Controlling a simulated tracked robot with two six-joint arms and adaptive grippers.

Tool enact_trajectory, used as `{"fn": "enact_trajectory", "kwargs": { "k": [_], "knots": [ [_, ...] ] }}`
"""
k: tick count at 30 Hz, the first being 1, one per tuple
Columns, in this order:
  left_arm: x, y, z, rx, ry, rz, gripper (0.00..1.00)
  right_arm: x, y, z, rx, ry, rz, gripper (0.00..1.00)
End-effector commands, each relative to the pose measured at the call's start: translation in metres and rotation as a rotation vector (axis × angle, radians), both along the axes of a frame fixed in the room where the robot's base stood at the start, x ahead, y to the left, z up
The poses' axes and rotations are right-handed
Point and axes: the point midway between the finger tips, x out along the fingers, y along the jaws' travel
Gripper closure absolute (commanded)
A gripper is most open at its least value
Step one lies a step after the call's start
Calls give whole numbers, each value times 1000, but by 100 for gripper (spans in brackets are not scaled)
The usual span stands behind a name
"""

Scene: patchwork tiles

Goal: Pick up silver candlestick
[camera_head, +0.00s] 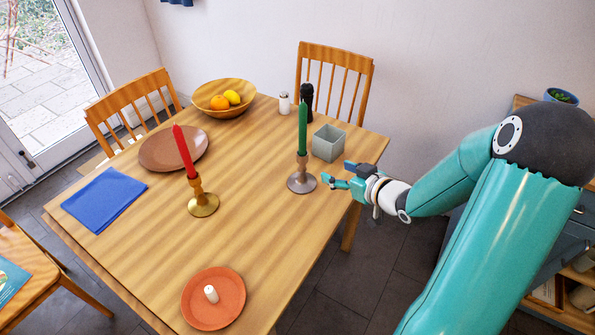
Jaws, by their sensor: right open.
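The silver candlestick (301,181) stands upright on the wooden table near its right edge, with a green candle (303,130) in it. My right gripper (336,174) is open just to the right of the candlestick, with its fingers pointing left towards the stem. The fingers look close to the candlestick's base; I cannot tell whether they touch it. My left gripper is not in view.
A grey square box (328,143) stands just behind the candlestick, beside a black pepper mill (306,102). A brass candlestick (203,204) with a red candle (184,152) stands to the left.

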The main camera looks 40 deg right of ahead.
Motion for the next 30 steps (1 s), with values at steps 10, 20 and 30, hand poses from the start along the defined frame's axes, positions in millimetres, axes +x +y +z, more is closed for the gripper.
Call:
{"fn": "enact_trajectory", "kwargs": {
  "k": [10,20,30],
  "knots": [
    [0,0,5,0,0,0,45,80,4,-28,4,0,30,35],
    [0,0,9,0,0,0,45,106,2,-37,2,0,32,35],
    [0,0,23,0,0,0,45,146,-4,-50,2,1,32,35]
  ]
}}
